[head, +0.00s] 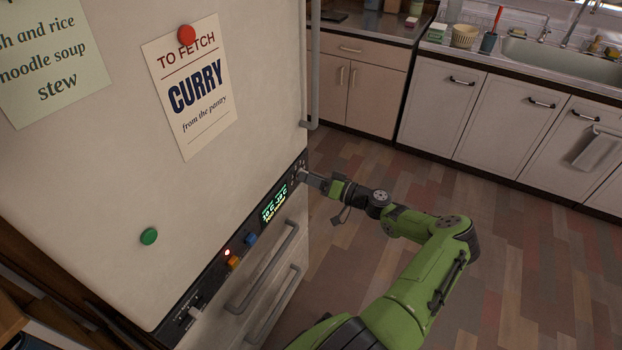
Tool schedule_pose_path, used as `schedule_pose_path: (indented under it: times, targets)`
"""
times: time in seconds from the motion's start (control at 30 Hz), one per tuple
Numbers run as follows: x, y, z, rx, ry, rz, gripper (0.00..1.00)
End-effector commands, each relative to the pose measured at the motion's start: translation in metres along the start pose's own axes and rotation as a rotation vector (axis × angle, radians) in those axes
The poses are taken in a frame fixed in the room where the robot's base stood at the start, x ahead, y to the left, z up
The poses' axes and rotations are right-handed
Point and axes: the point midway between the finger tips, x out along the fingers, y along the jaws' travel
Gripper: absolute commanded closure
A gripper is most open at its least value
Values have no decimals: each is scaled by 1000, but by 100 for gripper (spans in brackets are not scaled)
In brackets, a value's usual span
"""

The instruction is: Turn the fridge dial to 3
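The fridge (190,225) fills the left half of the head view. A dark control panel (213,268) runs across it below the upper door. A lit green display (274,203) sits towards the panel's right end. The dial appears to be at that right end, with small marks (298,166) around it. My gripper (303,176) is at this spot, its fingertips against or very near the panel. The gripper hides most of the dial, so its setting cannot be read. Whether the fingers are closed on it cannot be told.
An orange button (234,263), a blue button (251,239) and a small red light (227,252) are further left on the panel. Drawer handles (262,268) stick out below. A vertical door handle (315,65) is above my gripper. Floor (500,220) to the right is clear.

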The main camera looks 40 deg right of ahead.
Motion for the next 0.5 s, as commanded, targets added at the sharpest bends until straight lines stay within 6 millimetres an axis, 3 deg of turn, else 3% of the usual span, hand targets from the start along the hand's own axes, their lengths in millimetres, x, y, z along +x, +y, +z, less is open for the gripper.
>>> schedule_pose_path:
  times: [0.03, 0.23, 0.5]
  targets:
    - [0, 0, 0, 0, 0, 0, 65]
    - [0, 0, 0, 0, 0, 0, 95]
    - [0, 0, 0, 29, 0, 0, 95]
